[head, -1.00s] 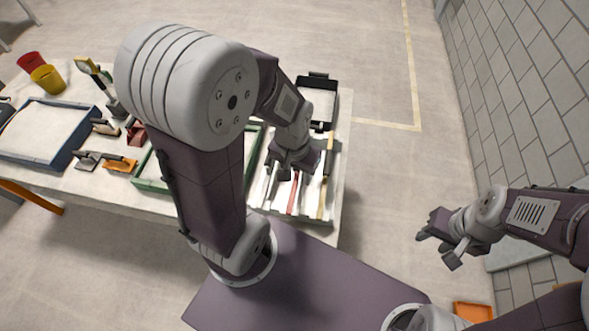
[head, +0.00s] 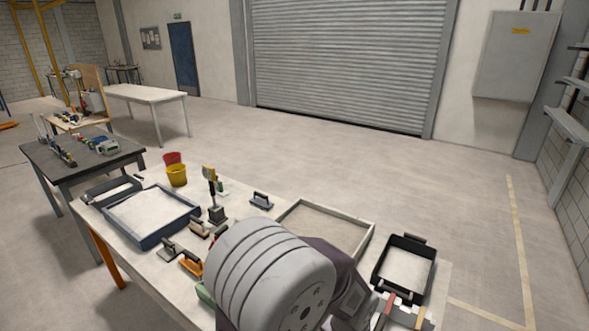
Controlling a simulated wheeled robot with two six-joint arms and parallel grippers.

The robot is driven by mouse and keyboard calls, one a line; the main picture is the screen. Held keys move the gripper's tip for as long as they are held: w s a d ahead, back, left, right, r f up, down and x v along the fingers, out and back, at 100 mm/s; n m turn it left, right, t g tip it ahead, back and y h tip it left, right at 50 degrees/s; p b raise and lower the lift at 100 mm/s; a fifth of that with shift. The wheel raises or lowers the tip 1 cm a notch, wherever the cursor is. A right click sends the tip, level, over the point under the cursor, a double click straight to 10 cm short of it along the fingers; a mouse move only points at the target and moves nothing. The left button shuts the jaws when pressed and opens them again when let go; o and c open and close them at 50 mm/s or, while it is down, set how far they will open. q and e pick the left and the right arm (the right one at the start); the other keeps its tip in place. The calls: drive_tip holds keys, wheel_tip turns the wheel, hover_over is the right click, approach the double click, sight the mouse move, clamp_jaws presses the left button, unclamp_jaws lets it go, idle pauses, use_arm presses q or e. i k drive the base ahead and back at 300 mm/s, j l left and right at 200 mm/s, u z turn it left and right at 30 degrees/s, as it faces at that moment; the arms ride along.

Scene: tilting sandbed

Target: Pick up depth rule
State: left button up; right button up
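Long tools lie at the bottom edge, beside my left arm: a red-handled one (head: 385,312) and one with a yellowish end (head: 420,318). Only their upper ends show, and I cannot tell whether either is the depth rule. The tool tray around them is mostly cut off by the frame. My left arm rises in the bottom middle and hides part of the table. Its gripper is not visible, so I cannot tell what it holds. My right arm and gripper are out of view.
A black-rimmed tray (head: 432,248) stands at the table's right end, beside a sand-filled frame (head: 289,208). A blue-grey sandbed (head: 146,242), a yellow-topped stand (head: 217,215), floats and yellow (head: 176,176) and red (head: 172,157) buckets stand left. Floor behind is clear.

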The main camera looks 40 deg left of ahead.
sight(209, 173)
drive_tip(key=j+u, duration=0.15)
drive_tip(key=u, duration=1.6)
drive_tip(key=k+l+u, duration=0.1)
drive_tip(key=u, duration=0.35)
